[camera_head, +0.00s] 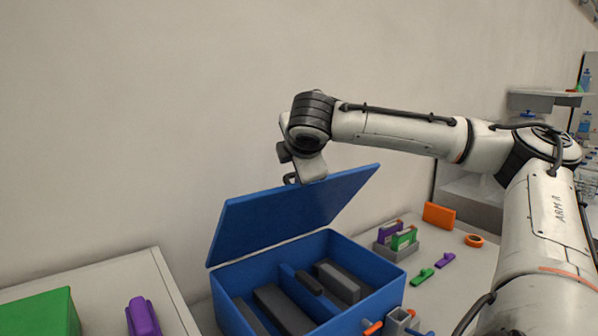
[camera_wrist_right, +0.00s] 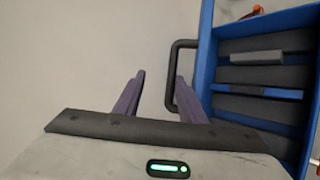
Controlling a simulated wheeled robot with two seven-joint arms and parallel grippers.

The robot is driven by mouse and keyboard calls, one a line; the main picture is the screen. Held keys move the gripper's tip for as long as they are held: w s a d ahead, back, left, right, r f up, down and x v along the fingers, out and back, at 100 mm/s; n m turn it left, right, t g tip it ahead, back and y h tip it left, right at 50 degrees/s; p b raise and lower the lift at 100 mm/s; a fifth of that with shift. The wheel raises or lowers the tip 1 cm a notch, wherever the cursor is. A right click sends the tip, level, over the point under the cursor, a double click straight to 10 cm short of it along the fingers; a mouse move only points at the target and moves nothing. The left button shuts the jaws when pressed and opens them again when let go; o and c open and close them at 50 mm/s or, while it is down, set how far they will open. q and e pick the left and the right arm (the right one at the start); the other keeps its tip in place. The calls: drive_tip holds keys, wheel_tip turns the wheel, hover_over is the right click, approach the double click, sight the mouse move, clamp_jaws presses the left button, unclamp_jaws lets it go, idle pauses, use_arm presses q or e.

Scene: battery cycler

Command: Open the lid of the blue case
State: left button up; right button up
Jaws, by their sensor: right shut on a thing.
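The blue case (camera_head: 352,319) stands on the table in the head view, with its inside exposed. Its blue lid (camera_head: 275,218) is raised and tilted up over the case. Dark grey blocks and a blue divider show inside. My right gripper (camera_head: 292,180) is at the raised upper edge of the lid. The blue case interior (camera_wrist_right: 208,60) shows at the right there. My left gripper is out of view.
A grey holder with purple and green pieces (camera_head: 404,238) stands right of the case, near an orange block (camera_head: 439,215) and an orange ring (camera_head: 474,240). At left, a green box (camera_head: 40,314) and purple object (camera_head: 143,316) rest on a white surface. A wall stands behind.

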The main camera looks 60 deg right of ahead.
drive_tip(key=shift+o, duration=0.7)
wheel_tip(320, 180, up, 7)
drive_tip(key=a+t, duration=0.1)
drive_tip(key=a, duration=0.1)
drive_tip(key=v, duration=0.3)
drive_tip(key=shift+w+a+r, duration=0.1)
drive_tip(key=shift+a+r, duration=0.05)
drive_tip(key=shift+a, duration=0.1)
drive_tip(key=shift+c, duration=0.7)
drive_tip(key=b+v, duration=0.1)
drive_tip(key=v, duration=0.7)
drive_tip(key=shift+s+a+f, duration=0.2)
drive_tip(key=shift+s, duration=0.15)
